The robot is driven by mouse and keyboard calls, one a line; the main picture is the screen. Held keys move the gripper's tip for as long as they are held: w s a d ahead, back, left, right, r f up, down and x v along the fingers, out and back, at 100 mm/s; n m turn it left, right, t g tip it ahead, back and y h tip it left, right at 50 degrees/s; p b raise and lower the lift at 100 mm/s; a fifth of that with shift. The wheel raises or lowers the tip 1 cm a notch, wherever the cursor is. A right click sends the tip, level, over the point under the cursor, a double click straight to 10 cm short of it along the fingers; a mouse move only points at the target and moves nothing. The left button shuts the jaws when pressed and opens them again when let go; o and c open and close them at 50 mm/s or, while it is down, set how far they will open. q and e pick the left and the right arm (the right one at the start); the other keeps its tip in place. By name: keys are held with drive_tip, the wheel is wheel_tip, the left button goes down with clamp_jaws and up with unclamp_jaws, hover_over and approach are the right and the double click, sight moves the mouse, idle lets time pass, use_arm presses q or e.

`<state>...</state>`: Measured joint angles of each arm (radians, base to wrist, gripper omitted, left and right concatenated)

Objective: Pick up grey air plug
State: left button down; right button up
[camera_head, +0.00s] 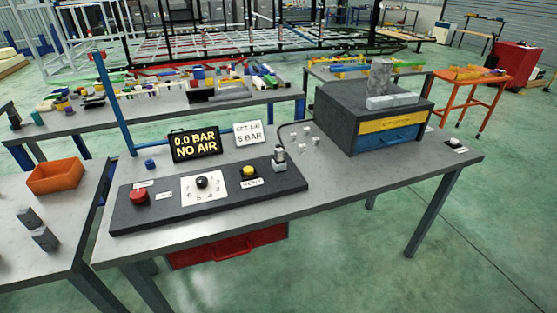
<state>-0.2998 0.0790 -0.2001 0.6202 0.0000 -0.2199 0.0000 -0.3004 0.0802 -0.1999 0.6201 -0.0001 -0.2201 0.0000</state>
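No part is plainly marked as the grey air plug. A small grey upright fitting (279,160) stands at the right end of the dark control panel (150,216) and may be it. A dark hose or cable (284,127) curves on the table behind it. The display (195,144) reads 0.0 BAR, NO AIR, and a sign (249,133) reads SET AIR 5 BAR. Neither of my grippers is in view.
The panel carries a red button (139,196), a dial (203,183) and a yellow button (248,171). A dark drawer box (335,118) stands at the table's right. An orange bin (55,176) is on the left table. The table's front right is clear.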

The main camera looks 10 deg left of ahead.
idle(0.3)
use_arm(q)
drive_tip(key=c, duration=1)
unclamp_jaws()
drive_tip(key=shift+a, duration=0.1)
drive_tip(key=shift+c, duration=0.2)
